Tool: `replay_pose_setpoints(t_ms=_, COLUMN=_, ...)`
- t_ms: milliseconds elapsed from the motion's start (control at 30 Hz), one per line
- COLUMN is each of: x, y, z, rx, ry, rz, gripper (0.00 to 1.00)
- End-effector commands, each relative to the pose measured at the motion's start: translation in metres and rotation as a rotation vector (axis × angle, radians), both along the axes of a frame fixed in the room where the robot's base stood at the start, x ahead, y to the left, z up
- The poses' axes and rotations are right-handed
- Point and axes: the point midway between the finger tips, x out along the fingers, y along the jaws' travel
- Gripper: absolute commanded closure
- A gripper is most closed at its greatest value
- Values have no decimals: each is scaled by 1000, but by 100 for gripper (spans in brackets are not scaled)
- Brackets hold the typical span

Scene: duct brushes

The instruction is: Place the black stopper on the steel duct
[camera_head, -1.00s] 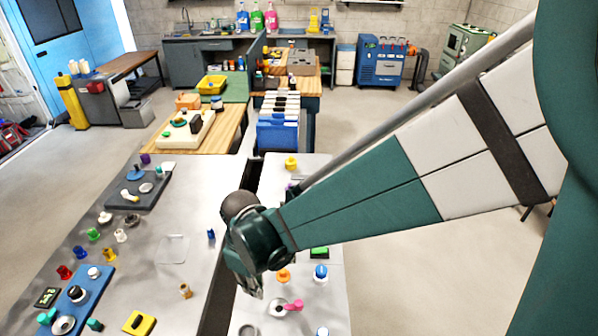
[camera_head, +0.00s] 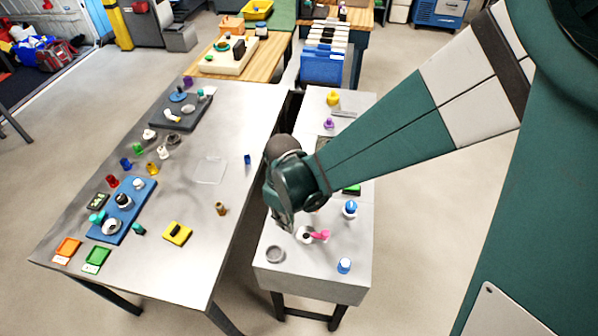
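A black stopper-like piece with a pale top (camera_head: 123,200) stands on the blue board (camera_head: 134,212) on the left table; I cannot tell for sure that it is the black stopper. A grey steel ring (camera_head: 275,253) lies near the front of the right bench and may be the steel duct. Another metal ring (camera_head: 111,227) with a dark middle sits on the blue board. My gripper (camera_head: 286,224) points down over the left side of the right bench, behind the grey ring and apart from it. Its fingers are small and partly hidden by the wrist, so their opening is unclear.
A pink piece (camera_head: 321,236), a blue-and-white knob (camera_head: 350,208) and a blue-and-white cap (camera_head: 344,265) stand on the right bench (camera_head: 325,285). A gap separates the two tables.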

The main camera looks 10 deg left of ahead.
Motion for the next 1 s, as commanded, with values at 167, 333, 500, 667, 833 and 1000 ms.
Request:
replay_pose_setpoints(t_ms=167, x=0, y=0, z=-1, rx=0, ry=0, rz=0, gripper=100)
replay_pose_setpoints(t_ms=333, x=0, y=0, z=-1, rx=0, ry=0, rz=0, gripper=100)
replay_pose_setpoints(t_ms=500, x=0, y=0, z=-7, rx=0, ry=0, rz=0, gripper=100)
replay_pose_setpoints(t_ms=667, x=0, y=0, z=-21, rx=0, ry=0, rz=0, gripper=100)
replay_pose_setpoints(t_ms=833, x=0, y=0, z=-36, rx=0, ry=0, rz=0, gripper=100)
replay_pose_setpoints(t_ms=1000, x=0, y=0, z=-43, rx=0, ry=0, rz=0, gripper=100)
